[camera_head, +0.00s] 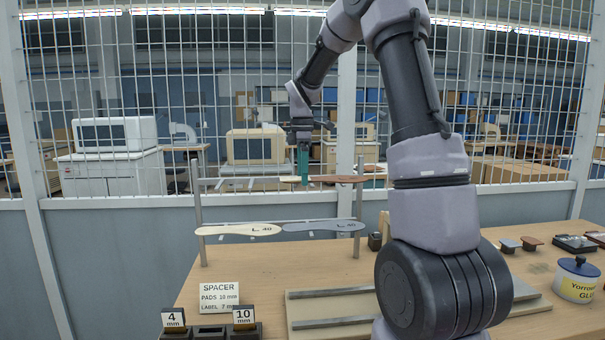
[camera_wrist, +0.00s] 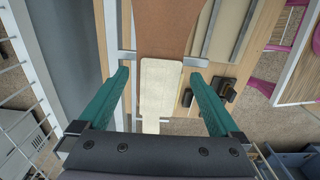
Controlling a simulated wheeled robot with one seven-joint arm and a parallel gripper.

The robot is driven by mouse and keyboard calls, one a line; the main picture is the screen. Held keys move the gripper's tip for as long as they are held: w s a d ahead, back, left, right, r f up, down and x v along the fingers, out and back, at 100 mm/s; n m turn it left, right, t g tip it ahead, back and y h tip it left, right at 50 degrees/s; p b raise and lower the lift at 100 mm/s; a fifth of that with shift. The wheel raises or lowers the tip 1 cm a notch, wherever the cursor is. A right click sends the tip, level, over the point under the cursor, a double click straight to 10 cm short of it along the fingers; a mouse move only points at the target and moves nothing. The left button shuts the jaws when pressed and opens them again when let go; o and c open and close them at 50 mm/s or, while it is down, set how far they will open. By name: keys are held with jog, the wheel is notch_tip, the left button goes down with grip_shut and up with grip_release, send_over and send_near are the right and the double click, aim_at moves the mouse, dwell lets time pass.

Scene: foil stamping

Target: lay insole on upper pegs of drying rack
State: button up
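The drying rack (camera_head: 198,222) stands on the table with two levels of pegs. A brown insole (camera_head: 339,179) lies along the upper pegs at the right, and it also shows in the wrist view (camera_wrist: 166,28). A pale cream strip (camera_wrist: 160,92) continues from its near end; I cannot tell whether it is part of the insole. My gripper (camera_head: 303,182) is at the upper level, fingers pointing down. In the wrist view its teal fingers (camera_wrist: 159,76) stand apart on both sides of the strip, with gaps. A beige insole (camera_head: 238,230) and a grey insole (camera_head: 322,225), both marked L 40, lie on the lower pegs.
A spacer sign (camera_head: 219,297) and blocks marked 4 mm (camera_head: 174,318) and 10 mm (camera_head: 244,316) stand at the front left. A flat board with bars (camera_head: 330,307) lies in the middle. A glue pot (camera_head: 577,281) is at the right. A mesh fence stands behind the rack.

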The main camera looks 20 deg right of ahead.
notch_tip(320, 180, up, 11)
dwell(0.5)
jog(key=shift+f, duration=0.15)
